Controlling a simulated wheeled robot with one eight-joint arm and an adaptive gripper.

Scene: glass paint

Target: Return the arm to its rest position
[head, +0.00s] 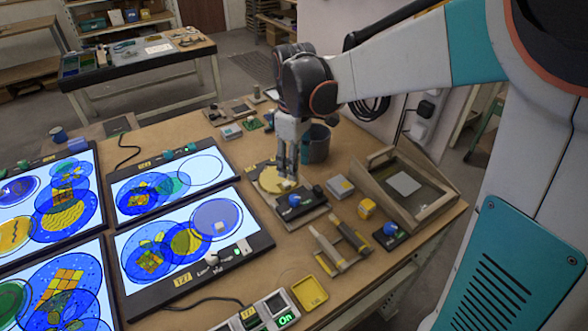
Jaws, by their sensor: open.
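My gripper (287,160) points down over the right part of the wooden table (323,236). Its two fingers are a little apart and nothing shows between them. The fingertips are in front of a round yellow disc (268,181) and close to a small dark device with a blue knob (295,201). I cannot tell how high above the table the fingertips are. My arm comes in from the upper right.
Lit panels with coloured glass discs (185,243) cover the left of the table. A grey cup (317,146) stands just behind the fingers. A wooden frame box (404,188), a yellow cube (366,208) and a yellow tray (309,293) are to the right and front.

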